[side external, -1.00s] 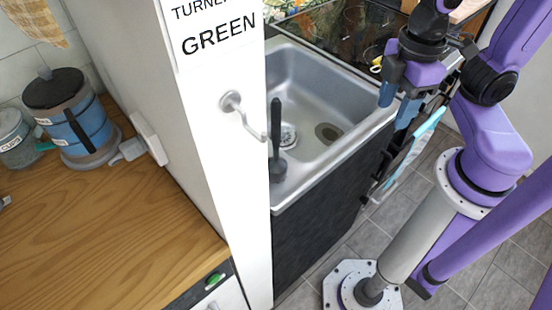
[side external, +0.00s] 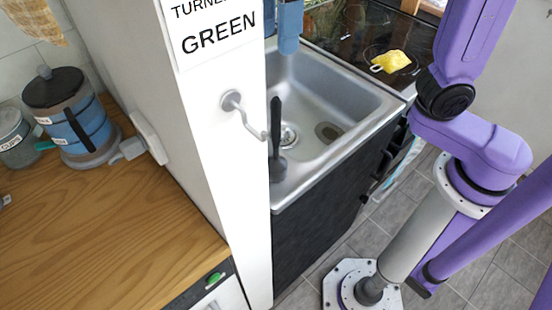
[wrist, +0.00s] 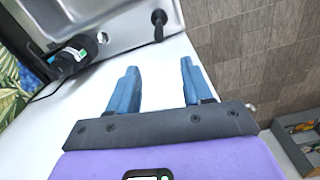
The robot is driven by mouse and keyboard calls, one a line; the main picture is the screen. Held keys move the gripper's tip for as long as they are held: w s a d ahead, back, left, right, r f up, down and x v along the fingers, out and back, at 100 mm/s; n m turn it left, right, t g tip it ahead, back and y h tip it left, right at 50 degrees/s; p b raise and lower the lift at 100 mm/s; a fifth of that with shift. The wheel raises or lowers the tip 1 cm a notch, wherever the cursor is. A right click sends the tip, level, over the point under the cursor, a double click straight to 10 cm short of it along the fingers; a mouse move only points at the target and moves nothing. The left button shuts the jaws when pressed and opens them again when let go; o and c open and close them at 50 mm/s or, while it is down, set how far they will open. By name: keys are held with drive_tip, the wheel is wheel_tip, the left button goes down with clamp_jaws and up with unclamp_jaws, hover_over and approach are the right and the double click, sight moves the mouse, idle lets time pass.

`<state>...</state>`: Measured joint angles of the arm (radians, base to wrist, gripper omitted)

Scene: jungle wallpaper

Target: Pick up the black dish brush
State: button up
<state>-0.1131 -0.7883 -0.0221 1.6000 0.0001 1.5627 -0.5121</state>
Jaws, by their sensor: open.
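The black dish brush (side external: 277,150) stands upright at the near left corner of the steel sink (side external: 350,90), its handle pointing up and its head at the bottom. In the wrist view, a small dark upright item near the sink's edge looks like the brush (wrist: 158,25), seen nearly end-on. My gripper (side external: 280,38) is above the far left of the sink, its blue fingers pointing down and partly hidden by the white panel. In the wrist view my gripper (wrist: 159,65) is open, with nothing between its fingers and apart from the brush.
A white panel (side external: 205,150) with a metal hook (side external: 240,112) stands left of the sink. A yellow cloth-like item (side external: 391,61) lies on the dark hob. A dark bottle-like object (wrist: 72,58) is by the sink. An open drawer (wrist: 290,150) shows at lower right.

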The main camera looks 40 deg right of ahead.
hover_over(276, 141)
drive_tip(key=f, duration=1.7)
drive_tip(key=shift+w+d+f, duration=0.15)
drive_tip(key=shift+w+d, duration=0.2)
drive_tip(key=shift+c, duration=0.3)
clamp_jaws()
